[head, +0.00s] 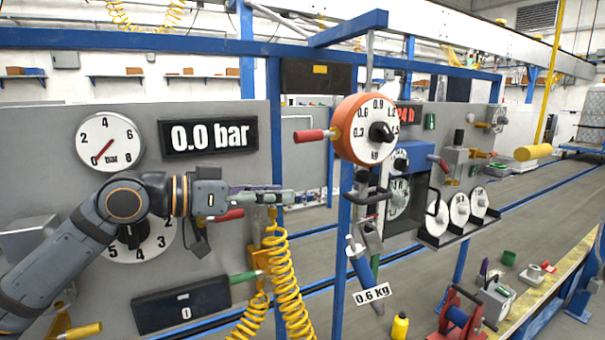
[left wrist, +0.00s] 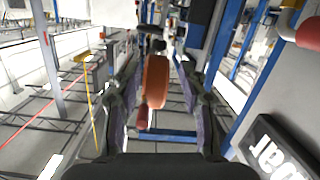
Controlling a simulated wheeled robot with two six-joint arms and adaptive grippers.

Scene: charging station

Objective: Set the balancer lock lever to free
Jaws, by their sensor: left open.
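The balancer (head: 366,128) is an orange drum with a kg dial and a black knob, hung from the blue frame. A lever with a red grip (head: 308,136) sticks out from its left side, roughly level; I take this for the lock lever. My left gripper (head: 288,197) points right, below and left of the lever, apart from it. Its jaws are open and empty. In the left wrist view the balancer (left wrist: 156,82) shows edge-on beyond the open fingers, with the red grip (left wrist: 142,117) near it. My right gripper is not in view.
A tool with a 0.6 Kg tag (head: 371,293) hangs below the balancer. A yellow coiled hose (head: 284,285) hangs just under my left gripper. A grey panel with a pressure gauge (head: 108,142) and a 0.0 bar display (head: 208,135) stands behind my arm.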

